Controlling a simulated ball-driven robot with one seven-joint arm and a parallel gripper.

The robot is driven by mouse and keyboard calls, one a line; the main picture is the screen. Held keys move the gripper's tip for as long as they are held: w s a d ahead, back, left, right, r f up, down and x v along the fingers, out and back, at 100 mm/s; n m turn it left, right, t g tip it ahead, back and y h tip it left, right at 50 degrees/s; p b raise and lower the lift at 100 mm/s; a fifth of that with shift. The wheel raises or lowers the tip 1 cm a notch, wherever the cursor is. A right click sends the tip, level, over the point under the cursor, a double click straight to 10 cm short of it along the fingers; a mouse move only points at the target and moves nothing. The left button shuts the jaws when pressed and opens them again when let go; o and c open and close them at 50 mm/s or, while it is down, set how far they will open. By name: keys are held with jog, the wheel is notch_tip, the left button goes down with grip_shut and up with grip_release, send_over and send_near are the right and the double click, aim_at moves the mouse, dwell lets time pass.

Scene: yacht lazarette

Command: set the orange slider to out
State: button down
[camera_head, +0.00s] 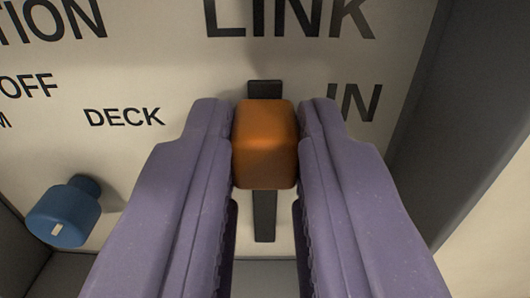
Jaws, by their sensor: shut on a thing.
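The orange slider (265,145) is a block-shaped knob on a dark vertical slot (265,222) in a pale panel. The slot shows above and below the knob. The knob sits in the upper part of the visible slot, beside the label "IN" (355,103). My gripper (266,140) has its two purple fingers on either side of the knob, shut on it. No "out" label is in view; the right finger hides part of the panel below "IN".
A blue knob (64,214) with a white mark sticks out of the panel at lower left, near the label "DECK" (124,117). The label "LINK" (290,17) stands above the slot. A dark grey wall edge (440,125) bounds the panel on the right.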

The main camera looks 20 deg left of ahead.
aim_at(264, 228)
notch_tip(264, 228, down, 8)
jog(key=b, duration=0.6)
jog(key=shift+r, duration=0.15)
jog(key=shift+s+r, duration=0.1)
jog(key=c, duration=1)
grip_release()
jog(key=v, duration=0.7)
jog(key=shift+s+d, duration=0.15)
jog(key=shift+s, duration=0.2)
